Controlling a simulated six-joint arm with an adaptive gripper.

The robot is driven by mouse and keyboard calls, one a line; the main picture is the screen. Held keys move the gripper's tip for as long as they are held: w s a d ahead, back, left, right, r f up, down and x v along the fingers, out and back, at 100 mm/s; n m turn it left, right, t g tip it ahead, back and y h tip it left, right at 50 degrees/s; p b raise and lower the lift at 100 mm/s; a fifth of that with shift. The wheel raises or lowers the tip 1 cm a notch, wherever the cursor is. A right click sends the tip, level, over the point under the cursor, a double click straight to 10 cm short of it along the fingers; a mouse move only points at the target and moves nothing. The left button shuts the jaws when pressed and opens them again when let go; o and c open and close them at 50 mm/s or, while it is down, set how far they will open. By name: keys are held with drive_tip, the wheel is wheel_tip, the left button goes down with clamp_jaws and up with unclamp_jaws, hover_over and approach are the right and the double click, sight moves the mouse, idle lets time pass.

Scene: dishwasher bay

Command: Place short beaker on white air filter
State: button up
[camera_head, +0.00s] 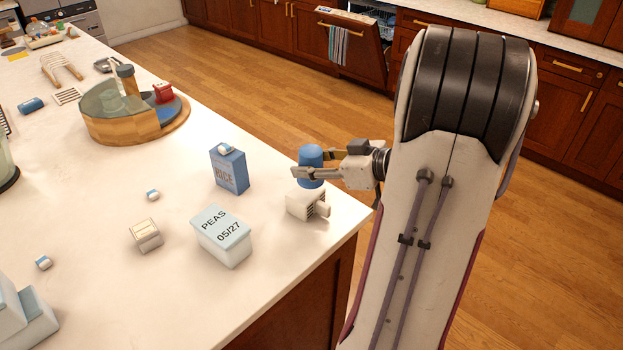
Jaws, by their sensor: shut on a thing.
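A short blue cup-like cylinder, which I take as the short beaker (311,155), is upright near the right edge of the counter. My gripper (309,172) reaches in from the right and is shut on it, with fingers around its sides. Directly below is a small white block with dark slots at its right end, which I take as the white air filter (302,206). The beaker's bottom is at or just above the filter's top; I cannot tell whether they touch. A finger hides part of the beaker.
A blue rice box (229,172) stands left of the filter, and a peas container (222,236) is in front of it. A small beige block (146,235) lies further left. A round wooden stand (135,125) is behind. The counter's right edge (345,240) is close.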

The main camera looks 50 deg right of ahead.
sight(322, 180)
drive_tip(key=shift+f, duration=0.35)
drive_tip(key=shift+f, duration=0.1)
drive_tip(key=shift+f, duration=1.75)
drive_tip(key=shift+f, duration=0.15)
drive_tip(key=o, duration=1.1)
drive_tip(key=shift+r, duration=0.2)
drive_tip(key=v, duration=1.2)
